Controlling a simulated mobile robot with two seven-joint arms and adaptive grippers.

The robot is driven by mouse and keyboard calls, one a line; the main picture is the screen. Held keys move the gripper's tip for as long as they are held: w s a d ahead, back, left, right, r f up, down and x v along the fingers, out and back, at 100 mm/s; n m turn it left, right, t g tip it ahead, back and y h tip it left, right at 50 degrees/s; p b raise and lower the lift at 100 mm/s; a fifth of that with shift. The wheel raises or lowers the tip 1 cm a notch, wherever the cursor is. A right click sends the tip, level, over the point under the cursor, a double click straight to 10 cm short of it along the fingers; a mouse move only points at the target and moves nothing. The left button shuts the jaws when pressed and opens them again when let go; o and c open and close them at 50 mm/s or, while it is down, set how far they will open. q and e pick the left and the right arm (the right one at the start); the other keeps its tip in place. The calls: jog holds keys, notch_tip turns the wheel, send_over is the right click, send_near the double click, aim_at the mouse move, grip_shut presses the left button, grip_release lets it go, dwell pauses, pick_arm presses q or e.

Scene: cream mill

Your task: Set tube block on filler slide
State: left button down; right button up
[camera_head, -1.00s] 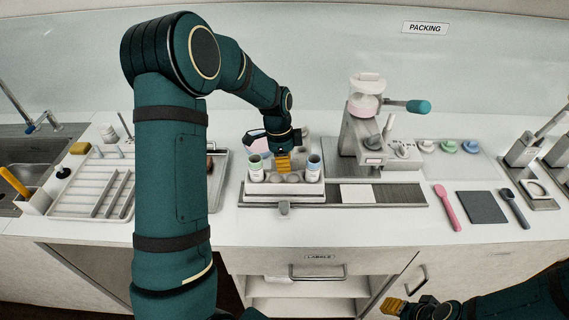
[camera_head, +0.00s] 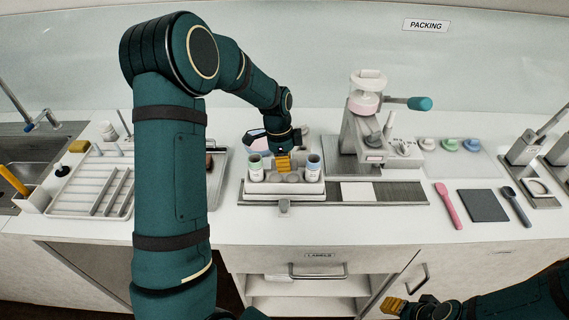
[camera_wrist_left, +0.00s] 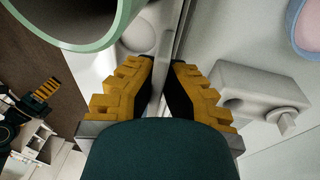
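The tube block (camera_head: 257,187) is a pale block on the left part of the filler slide (camera_head: 330,194). It carries a green-rimmed tube (camera_head: 255,168) and a blue-rimmed tube (camera_head: 314,168). My left gripper (camera_head: 283,162) points down between these tubes, at the block's back middle. In the left wrist view its yellow fingers (camera_wrist_left: 166,75) stand a little apart beside a pale edge, with the green rim (camera_wrist_left: 100,38) at upper left. Whether they grip the block is unclear. My right gripper (camera_head: 395,306) is low at the front, away from the block; its opening is unclear.
A grey filling machine (camera_head: 362,140) with a teal handle stands right of the block. A white card (camera_head: 357,192) lies on the slide. A pink spatula (camera_head: 446,206) and a dark mat (camera_head: 482,207) lie farther right. A rack tray (camera_head: 95,188) is left.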

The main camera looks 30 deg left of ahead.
pick_arm(q)
jog(key=shift+f, duration=0.2)
dwell(0.5)
jog(key=c, duration=1.1)
grip_release()
jog(key=shift+o, duration=0.2)
jog(key=shift+r+p, duration=1.75)
jog(key=shift+r, duration=1.3)
